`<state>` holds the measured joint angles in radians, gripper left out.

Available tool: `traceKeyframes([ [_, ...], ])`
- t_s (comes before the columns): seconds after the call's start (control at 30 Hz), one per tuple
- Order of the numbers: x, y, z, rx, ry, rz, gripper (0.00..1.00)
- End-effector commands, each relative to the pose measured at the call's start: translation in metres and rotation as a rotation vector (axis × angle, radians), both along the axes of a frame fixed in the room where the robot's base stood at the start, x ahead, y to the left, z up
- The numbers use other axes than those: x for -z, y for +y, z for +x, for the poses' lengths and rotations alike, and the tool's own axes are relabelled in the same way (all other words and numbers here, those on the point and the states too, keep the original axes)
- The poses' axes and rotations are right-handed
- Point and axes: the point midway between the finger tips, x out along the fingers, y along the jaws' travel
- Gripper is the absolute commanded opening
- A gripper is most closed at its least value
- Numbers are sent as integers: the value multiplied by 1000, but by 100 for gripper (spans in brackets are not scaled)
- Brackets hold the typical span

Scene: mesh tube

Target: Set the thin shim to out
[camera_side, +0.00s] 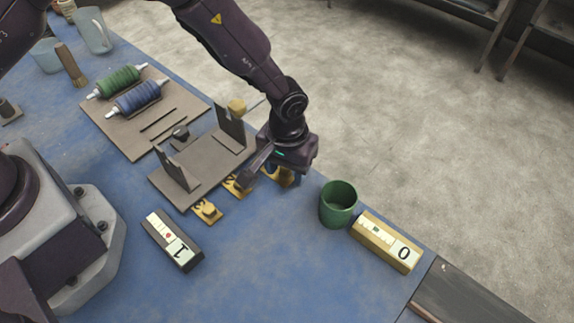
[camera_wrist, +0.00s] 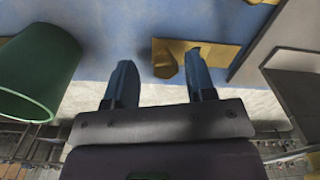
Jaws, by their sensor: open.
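Several yellow shim plates with raised knobs lie along the front edge of the grey-brown fixture (camera_side: 205,178). The nearest shim (camera_side: 207,212) is in plain view, a middle one (camera_side: 238,187) shows partly, and a far one is partly hidden by my gripper (camera_side: 284,178). I cannot tell which is the thin one. In the wrist view my gripper (camera_wrist: 160,78) is open and empty. One yellow shim (camera_wrist: 220,55) shows there, its knob (camera_wrist: 165,62) between the fingers' lines and closer to the right finger. I cannot tell whether they touch.
A green cup (camera_side: 338,206) stands right of my gripper, beside a yellow box (camera_side: 386,243) marked 0. A dark box (camera_side: 172,240) marked 1 lies at the front. A board (camera_side: 150,125) with green and blue rolls is behind. The blue table is clear at front centre.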

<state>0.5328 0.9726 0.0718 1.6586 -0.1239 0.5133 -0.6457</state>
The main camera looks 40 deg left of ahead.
Motion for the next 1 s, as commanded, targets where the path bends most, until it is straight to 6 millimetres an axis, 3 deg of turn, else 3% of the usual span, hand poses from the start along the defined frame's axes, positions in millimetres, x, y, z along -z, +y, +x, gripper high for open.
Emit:
traceKeyframes([
  [0.17,-18,0,1,0,-4,-1,50],
  [0.6,-109,0,0,0,-5,-3,50],
  [0.8,-127,0,0,0,-1,-2,50],
  [1.0,-130,0,0,0,-1,-1,50],
])
